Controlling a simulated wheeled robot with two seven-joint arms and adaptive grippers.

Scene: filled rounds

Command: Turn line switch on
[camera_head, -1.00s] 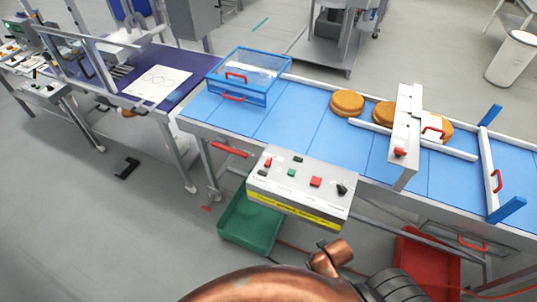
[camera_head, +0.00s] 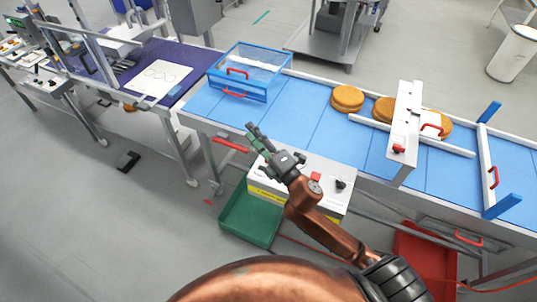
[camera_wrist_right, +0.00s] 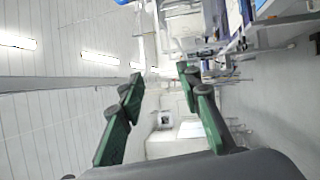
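The control box (camera_head: 326,196) with a grey top and yellow band hangs at the front of the conveyor in the head view. A red button (camera_head: 315,177) and a black knob (camera_head: 340,184) show on its right part. My right gripper and arm hide its left part and the controls there. The labels are too small to read, so I cannot tell which control is the line switch. My right gripper (camera_head: 254,134) is over the box's far left edge, pointing to the conveyor. Its green fingers are apart and empty in the right wrist view (camera_wrist_right: 160,76). My left gripper is not in view.
The blue conveyor (camera_head: 300,122) runs behind the box. It carries a blue clear-lidded cover (camera_head: 244,85), round orange-brown cakes (camera_head: 347,99) and a white cross frame (camera_head: 404,135). A green bin (camera_head: 249,218) and a red bin (camera_head: 423,250) stand below.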

